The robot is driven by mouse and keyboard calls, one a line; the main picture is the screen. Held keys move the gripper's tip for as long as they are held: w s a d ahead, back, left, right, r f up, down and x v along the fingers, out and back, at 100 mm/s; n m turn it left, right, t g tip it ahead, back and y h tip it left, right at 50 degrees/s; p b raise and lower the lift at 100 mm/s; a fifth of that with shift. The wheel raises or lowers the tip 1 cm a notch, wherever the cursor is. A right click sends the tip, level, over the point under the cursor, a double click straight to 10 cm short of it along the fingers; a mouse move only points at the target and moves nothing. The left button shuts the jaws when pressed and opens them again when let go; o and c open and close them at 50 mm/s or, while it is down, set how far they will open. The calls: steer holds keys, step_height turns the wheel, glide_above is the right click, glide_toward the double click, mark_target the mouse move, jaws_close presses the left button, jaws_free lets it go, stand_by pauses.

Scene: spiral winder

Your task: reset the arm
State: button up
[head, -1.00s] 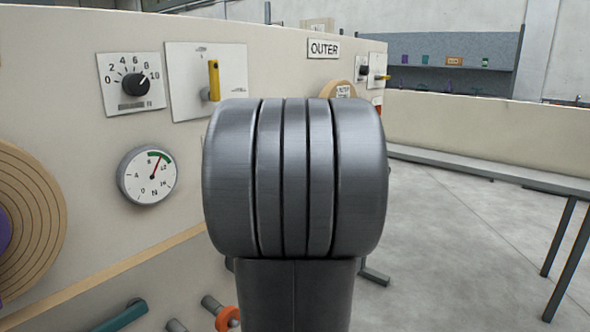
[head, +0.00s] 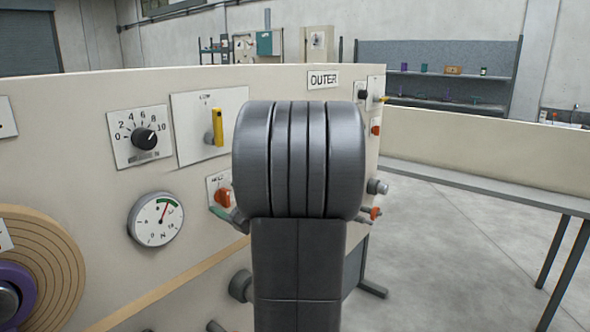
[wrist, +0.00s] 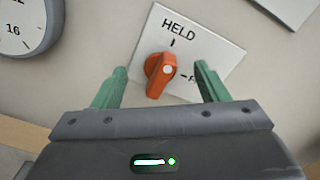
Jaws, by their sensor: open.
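My gripper (wrist: 160,67) is open in the wrist view, its two green fingers apart on either side of an orange rotary knob (wrist: 160,76). Gaps show between the knob and both fingers, and nothing is held. The knob sits on a white plate (wrist: 207,40) and its upper end points roughly at the HELD mark. A second label at the right is partly hidden by a finger. In the head view the knob (head: 222,197) shows at the left of my arm, with one green finger (head: 228,215) just below it. My arm hides the rest of the gripper.
The beige panel carries a 0–10 dial (head: 145,139), a yellow-handled lever (head: 217,127), a round gauge (head: 155,219) and an OUTER label (head: 323,79). A wound roll (head: 50,270) stands at lower left. More small controls lie right of my arm. The floor (head: 450,240) at right is open.

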steer(key=shift+r+m+p, duration=0.1)
steer(key=shift+m+p, duration=1)
steer(key=shift+p, duration=0.3)
